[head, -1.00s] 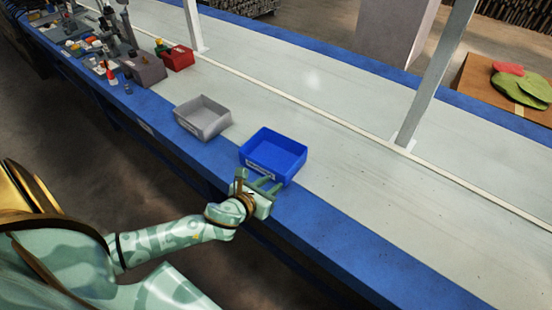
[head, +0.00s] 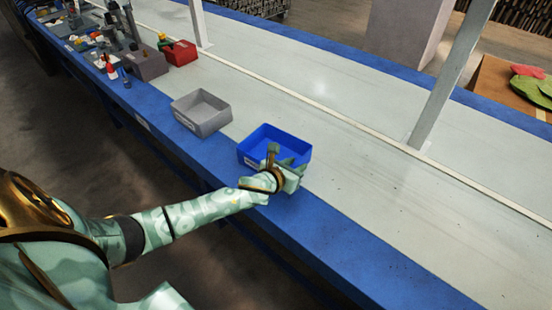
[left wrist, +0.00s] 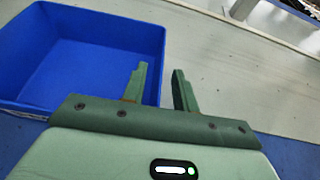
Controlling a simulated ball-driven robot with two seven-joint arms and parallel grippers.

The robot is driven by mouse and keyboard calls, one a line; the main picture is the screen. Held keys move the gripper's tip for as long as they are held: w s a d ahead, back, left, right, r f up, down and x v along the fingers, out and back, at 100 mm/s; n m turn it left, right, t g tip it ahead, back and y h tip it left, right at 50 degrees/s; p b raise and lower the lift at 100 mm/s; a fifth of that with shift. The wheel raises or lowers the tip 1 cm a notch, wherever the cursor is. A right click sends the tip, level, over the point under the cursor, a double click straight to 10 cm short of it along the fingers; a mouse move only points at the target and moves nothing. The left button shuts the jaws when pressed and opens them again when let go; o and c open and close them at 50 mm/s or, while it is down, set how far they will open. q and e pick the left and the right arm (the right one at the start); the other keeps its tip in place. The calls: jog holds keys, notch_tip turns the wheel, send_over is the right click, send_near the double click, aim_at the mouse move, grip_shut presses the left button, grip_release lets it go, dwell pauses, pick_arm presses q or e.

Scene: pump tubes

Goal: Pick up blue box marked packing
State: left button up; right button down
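The blue box (head: 262,137) is an open, empty bin on the near side of the workbench, with a white label on its near wall, too small to read. My left gripper (head: 284,158) is at the box's near right corner and partly hides it. In the left wrist view the gripper (left wrist: 160,82) is open. Its left finger shows over the inside of the blue box (left wrist: 95,70) and its right finger over the bench outside, with the right wall between them. I cannot tell if they touch the wall. My right gripper is not in view.
A grey open bin (head: 203,110) stands left of the blue box. A red bin (head: 180,54) and a cluster of small parts stand farther left. A grey post (head: 440,95) rises from the bench at the right. The pale bench top (head: 400,185) right of the box is clear.

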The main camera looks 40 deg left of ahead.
pick_arm(q)
jog(key=shift+r, duration=0.15)
grip_shut()
